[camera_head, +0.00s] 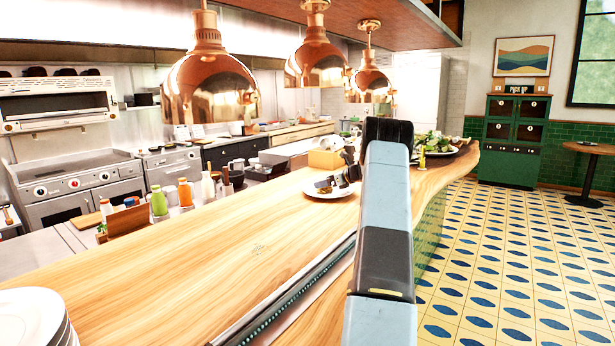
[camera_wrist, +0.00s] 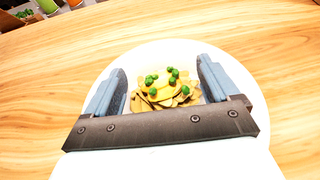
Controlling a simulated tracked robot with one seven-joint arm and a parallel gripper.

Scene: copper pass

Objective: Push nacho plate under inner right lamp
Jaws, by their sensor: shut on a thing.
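The nacho plate (camera_head: 322,193) is a white round plate on the wooden counter, partly hidden by my gripper in the head view. In the wrist view the plate (camera_wrist: 165,48) carries a pile of nachos (camera_wrist: 165,92) with green toppings. My gripper (camera_wrist: 160,68) is low over the plate, its two fingers apart on either side of the nachos and shut on the nacho plate's load. In the head view my gripper (camera_head: 342,181) is at the plate. Copper lamps hang over the counter: a near one (camera_head: 210,85), a middle one (camera_head: 317,60) and a farther one (camera_head: 370,78).
A plate with green food (camera_head: 437,147) stands farther along the counter, right of my arm. A stack of white plates (camera_head: 35,318) is at the near left. Bottles (camera_head: 160,201) stand along the kitchen side. The counter (camera_head: 220,245) between is clear.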

